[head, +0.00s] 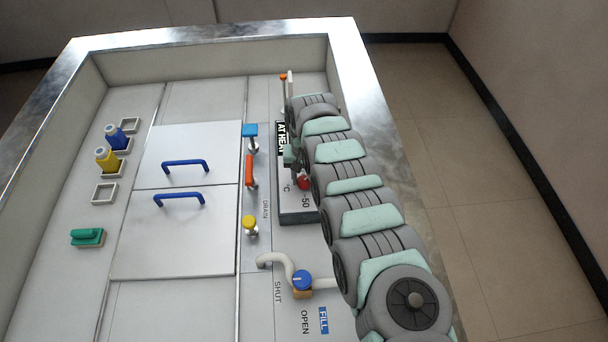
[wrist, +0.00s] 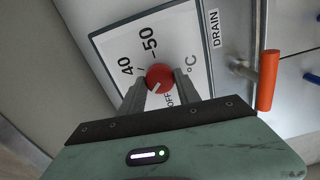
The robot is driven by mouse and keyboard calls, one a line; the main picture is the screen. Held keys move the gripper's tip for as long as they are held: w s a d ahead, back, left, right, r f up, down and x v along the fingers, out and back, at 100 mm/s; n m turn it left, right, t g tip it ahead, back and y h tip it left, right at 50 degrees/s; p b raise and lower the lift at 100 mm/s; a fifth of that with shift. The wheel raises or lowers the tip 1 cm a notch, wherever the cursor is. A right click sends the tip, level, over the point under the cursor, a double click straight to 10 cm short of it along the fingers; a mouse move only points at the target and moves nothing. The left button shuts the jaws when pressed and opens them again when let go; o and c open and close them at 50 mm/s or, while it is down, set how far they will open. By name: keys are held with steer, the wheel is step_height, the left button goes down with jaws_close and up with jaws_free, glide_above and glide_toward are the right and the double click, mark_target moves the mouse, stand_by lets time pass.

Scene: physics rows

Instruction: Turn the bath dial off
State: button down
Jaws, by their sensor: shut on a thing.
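The bath dial is a red round knob with a pale pointer mark, on a white plate printed 40, 50, °C and OFF. In the wrist view the dial (wrist: 160,78) sits between the fingertips of my gripper (wrist: 159,88), which is shut on it. In the head view the dial (head: 304,182) shows at the left edge of my arm. My arm hides much of the plate there, and the fingers are hard to make out.
A blue valve (head: 302,280) on a pale pipe is nearer. Blue-handled doors (head: 205,210) and bottles stand farther left.

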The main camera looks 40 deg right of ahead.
mark_target(304, 180)
steer(key=n+p, duration=0.1)
steer(key=n, duration=0.4)
steer(key=shift+n+p, duration=0.3)
steer(key=shift+p, duration=0.05)
steer(key=shift+n+p, duration=0.3)
steer(key=shift+n, duration=1.8)
steer(key=c, duration=0.9)
jaws_free()
steer(key=shift+o, duration=0.2)
step_height(304, 180, up, 11)
